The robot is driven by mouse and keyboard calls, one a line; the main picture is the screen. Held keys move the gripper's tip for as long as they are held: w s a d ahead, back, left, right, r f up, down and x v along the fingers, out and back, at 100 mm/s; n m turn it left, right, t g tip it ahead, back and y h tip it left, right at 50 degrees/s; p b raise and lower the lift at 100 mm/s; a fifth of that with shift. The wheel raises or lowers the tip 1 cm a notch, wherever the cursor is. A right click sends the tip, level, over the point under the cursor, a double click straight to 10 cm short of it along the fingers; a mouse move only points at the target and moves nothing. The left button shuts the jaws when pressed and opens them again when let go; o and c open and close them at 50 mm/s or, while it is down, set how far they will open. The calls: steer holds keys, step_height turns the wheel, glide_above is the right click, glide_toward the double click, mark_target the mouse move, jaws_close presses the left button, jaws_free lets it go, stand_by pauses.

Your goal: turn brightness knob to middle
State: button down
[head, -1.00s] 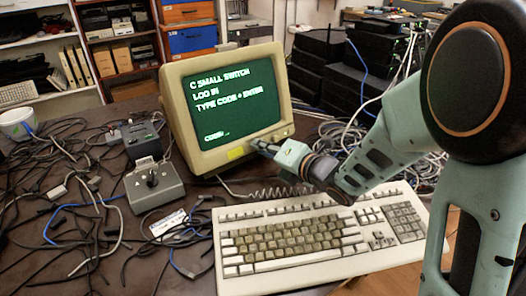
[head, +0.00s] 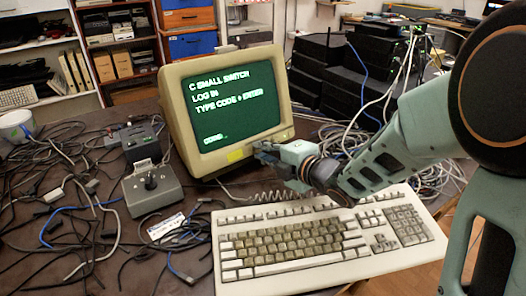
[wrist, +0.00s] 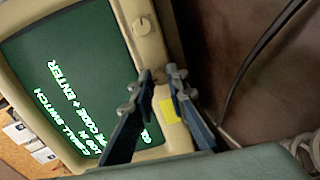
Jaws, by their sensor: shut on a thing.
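The beige monitor (head: 180,140) stands on the table with green text on its screen. Its lower bezel carries small knobs, and one round knob (wrist: 143,25) shows clear of my gripper in the wrist view. My gripper (head: 262,147) is at the bezel, right of the yellow sticker (head: 235,155). In the wrist view my gripper (wrist: 161,74) has its two fingertips against the bezel, shut on another knob that the fingertips mostly hide. I cannot read any knob labels or tell how far the held knob is turned.
A beige keyboard (head: 290,240) lies below my gripper. A grey joystick box (head: 152,188) and tangled cables (head: 80,190) fill the table's left side. More cables and black boxes (head: 330,70) are behind at right.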

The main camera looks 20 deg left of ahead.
stand_by(0.4)
steer(key=c, duration=1.9)
jaws_free()
steer(key=v, duration=1.2)
steer(key=shift+r, duration=0.1)
